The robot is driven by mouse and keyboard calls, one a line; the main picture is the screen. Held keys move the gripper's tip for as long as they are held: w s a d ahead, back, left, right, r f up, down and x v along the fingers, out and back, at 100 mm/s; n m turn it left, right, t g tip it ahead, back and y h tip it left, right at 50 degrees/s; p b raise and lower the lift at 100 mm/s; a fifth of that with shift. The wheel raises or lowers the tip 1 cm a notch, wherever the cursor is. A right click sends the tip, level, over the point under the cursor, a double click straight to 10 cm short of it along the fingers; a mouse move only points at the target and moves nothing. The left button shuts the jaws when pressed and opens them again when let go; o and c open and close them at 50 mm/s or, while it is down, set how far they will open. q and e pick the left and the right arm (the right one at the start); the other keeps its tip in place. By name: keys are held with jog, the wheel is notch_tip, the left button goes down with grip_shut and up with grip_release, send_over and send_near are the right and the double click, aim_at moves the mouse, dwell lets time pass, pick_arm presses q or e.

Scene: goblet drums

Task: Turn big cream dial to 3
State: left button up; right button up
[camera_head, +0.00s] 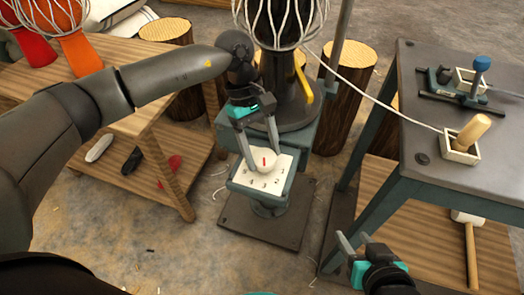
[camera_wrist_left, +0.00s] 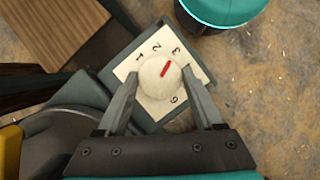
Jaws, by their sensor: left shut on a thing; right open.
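The big cream dial (camera_head: 267,164) is a round knob with a red mark, on a white numbered plate (camera_head: 240,177) atop a teal stand. My left gripper (camera_head: 264,158) reaches down with its fingers on either side of the dial, shut on it. The left wrist view shows the dial (camera_wrist_left: 152,84) between the fingertips (camera_wrist_left: 160,74). There the red mark points up and right, roughly toward the 3. Some plate numbers are hidden by the fingers. My right gripper (camera_head: 354,240) is open and empty at lower right, apart from the dial.
A teal-legged table (camera_head: 425,125) with wooden-handled and blue-knobbed devices stands at right. A wooden bench (camera_head: 130,120) with orange and red drums is at left. Log stools (camera_head: 345,105) stand behind. A dark pedestal (camera_head: 290,105) rises just behind the dial.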

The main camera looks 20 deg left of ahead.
jog(key=shift+w+a, duration=0.1)
jog(key=shift+a, duration=0.05)
dwell(0.3)
pick_arm(q)
jog(key=o, duration=1.4)
jog(key=shift+p+v, duration=0.45)
jog(key=shift+v, duration=0.75)
pick_arm(e)
jog(key=s+d+g+h+p, duration=0.2)
jog(key=s+d+g+p, duration=0.1)
jog(key=s+d+g, duration=0.15)
pick_arm(q)
jog(key=shift+p+v, duration=0.75)
jog(key=shift+v, duration=5.65)
pick_arm(e)
jog(key=shift+m+g, duration=0.25)
jog(key=shift+m, duration=0.05)
jog(key=shift+d+f, duration=0.15)
jog(key=shift+f, duration=1.25)
jog(key=shift+d+f, duration=0.15)
jog(key=shift+f, duration=1.25)
pick_arm(q)
jog(key=shift+f, duration=0.1)
pick_arm(e)
jog(key=shift+s, duration=0.1)
